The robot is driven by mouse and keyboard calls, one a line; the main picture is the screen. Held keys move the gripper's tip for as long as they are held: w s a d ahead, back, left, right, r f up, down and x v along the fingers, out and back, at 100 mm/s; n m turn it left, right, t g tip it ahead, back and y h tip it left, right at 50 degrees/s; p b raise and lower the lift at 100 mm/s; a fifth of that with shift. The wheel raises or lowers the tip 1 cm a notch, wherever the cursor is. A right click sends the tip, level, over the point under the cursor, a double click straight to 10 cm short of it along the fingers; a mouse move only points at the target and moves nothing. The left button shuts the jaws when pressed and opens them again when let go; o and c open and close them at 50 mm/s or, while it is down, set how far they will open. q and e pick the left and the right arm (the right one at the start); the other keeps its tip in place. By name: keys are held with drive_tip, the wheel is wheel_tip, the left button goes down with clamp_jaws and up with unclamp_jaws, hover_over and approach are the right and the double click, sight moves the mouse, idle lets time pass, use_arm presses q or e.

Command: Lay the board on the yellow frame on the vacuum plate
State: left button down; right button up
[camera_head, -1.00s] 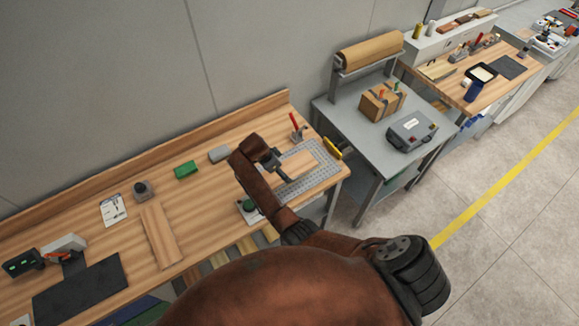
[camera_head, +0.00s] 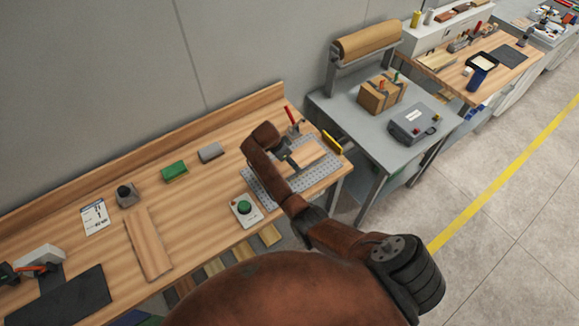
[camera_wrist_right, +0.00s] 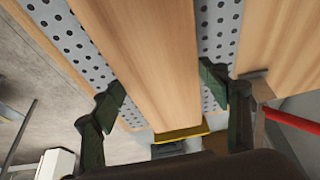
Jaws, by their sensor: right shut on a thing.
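My right gripper (camera_head: 285,158) is shut on a light wooden board (camera_head: 308,152), over the grey perforated vacuum plate (camera_head: 325,168) at the right end of the bench. In the right wrist view the board (camera_wrist_right: 150,60) runs between the two fingers of the gripper (camera_wrist_right: 162,92), with the plate's holes (camera_wrist_right: 68,30) showing on both sides. A yellow bar (camera_head: 332,142), perhaps part of the yellow frame, is at the plate's right end; a yellow edge also shows beyond the board (camera_wrist_right: 182,133). I cannot tell whether the board touches plate or frame. My left gripper is out of view.
A red-handled clamp (camera_head: 291,118) stands behind the plate. A green-button box (camera_head: 244,208) sits at its front left. Another plank (camera_head: 148,243), a green block (camera_head: 174,171) and a grey block (camera_head: 211,152) lie farther left. A grey table (camera_head: 375,130) stands to the right.

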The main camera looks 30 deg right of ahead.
wheel_tip(320, 180, down, 3)
drive_tip(key=shift+r+b, duration=0.1)
drive_tip(key=shift+b, duration=1)
drive_tip(key=shift+r, duration=0.1)
drive_tip(key=o, duration=1.6)
drive_tip(key=shift+f, duration=0.2)
drive_tip(key=shift+c, duration=0.2)
drive_tip(key=shift+r, duration=0.25)
drive_tip(key=b+v, duration=0.1)
drive_tip(key=v, duration=1)
drive_tip(key=shift+a+r, duration=0.15)
drive_tip(key=shift+r, duration=0.25)
